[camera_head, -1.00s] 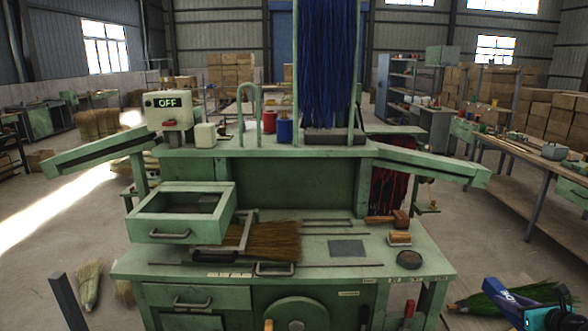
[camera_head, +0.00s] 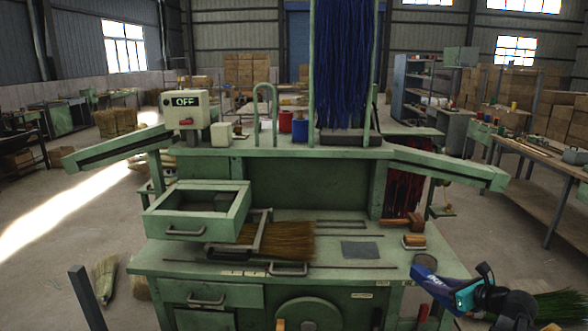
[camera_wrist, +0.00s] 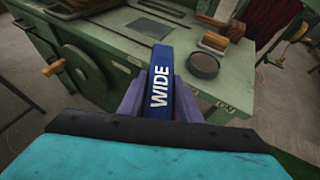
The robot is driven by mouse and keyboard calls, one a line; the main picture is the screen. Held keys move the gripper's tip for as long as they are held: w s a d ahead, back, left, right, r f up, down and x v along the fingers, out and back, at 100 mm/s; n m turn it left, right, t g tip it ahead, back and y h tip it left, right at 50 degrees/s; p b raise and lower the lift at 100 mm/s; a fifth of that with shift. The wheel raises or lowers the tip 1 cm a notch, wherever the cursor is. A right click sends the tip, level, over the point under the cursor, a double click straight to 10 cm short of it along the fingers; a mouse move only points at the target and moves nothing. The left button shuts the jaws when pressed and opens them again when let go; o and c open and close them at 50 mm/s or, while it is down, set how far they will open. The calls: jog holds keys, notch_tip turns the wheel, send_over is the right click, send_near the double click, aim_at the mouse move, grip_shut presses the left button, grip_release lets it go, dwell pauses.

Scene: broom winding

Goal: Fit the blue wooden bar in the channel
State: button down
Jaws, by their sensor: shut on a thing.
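The blue wooden bar (camera_head: 432,279), marked WIDE in white, is held in my gripper (camera_head: 452,289). In the wrist view the bar (camera_wrist: 161,85) points away from me between the two purple fingers (camera_wrist: 160,98), which are shut on it. In the head view the bar is at the right front corner of the green bench (camera_head: 300,252). The bench top has dark grooves (camera_head: 348,236) behind the grey plate and a long dark line near its front. Dark slots also run along the left (camera_head: 120,148) and right (camera_head: 445,169) angled rails. Which is the channel, I cannot tell.
A round dark tin (camera_wrist: 203,66) and a wood-handled brush (camera_wrist: 214,42) lie near the bench's right edge. Straw bristles (camera_head: 285,240) lie under a metal frame at bench centre. An open drawer (camera_head: 197,210) stands left. Blue strands (camera_head: 343,65) hang above.

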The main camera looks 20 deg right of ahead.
jog(key=w+a+n+g+y, duration=0.1)
jog(key=w+a+n+y, duration=0.2)
jog(key=a, duration=1.2)
jog(key=w+a+n+g+y, duration=0.2)
jog(key=w+a+n+y, duration=0.1)
jog(key=a, duration=1.2)
jog(key=w+a+n+g+y, duration=0.2)
jog(key=w+a, duration=0.3)
jog(key=a, duration=1)
jog(key=shift+w+a+f+n+y, duration=0.2)
jog(key=shift+w+n+y, duration=0.2)
jog(key=shift+n, duration=0.4)
jog(key=shift+d, duration=0.3)
